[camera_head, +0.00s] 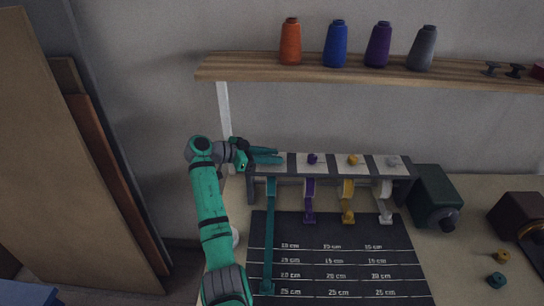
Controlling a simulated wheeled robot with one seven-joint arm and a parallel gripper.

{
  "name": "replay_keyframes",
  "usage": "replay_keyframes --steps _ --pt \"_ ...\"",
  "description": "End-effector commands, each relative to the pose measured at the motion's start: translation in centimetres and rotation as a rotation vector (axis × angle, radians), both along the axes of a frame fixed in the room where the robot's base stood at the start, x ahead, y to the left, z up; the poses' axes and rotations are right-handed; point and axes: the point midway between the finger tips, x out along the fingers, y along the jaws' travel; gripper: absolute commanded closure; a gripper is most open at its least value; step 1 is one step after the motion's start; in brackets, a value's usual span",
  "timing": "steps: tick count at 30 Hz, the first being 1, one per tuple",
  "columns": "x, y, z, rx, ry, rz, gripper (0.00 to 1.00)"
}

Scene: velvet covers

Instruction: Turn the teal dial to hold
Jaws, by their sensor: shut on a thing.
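A rack (330,165) with dark and pale bands stands on the table, with a row of dials on top. The purple dial (312,159), yellow dial (353,160) and grey dial (391,162) show. The teal dial at the rack's left end is hidden by my gripper, so its setting cannot be read. My gripper (268,156) comes in from the left and is shut there, at the place of the teal dial. A teal ribbon (269,235) runs from the rack's left end down the board to near the lowest marked row, by the 25 cm line.
A black board (395,262) with white length lines lies before the rack. Short purple (308,205), yellow (347,205) and white ribbons (385,205) hang beside the teal one. A dark green box (430,190) stands right. A shelf (240,68) with spools runs above.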

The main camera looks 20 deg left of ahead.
Motion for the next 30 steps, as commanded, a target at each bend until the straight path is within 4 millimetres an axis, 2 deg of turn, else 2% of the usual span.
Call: replay_keyframes --steps 20,21,23,30 --pt "0.06 -0.12 -0.13 0.001 0.002 -0.054 0.96" --pt "0.06 -0.13 -0.13 0.001 0.002 -0.054 0.67" --pt "0.07 -0.16 -0.12 0.001 0.002 -0.055 0.55" --pt "0.11 -0.31 -0.07 0.001 0.001 -0.056 0.55"
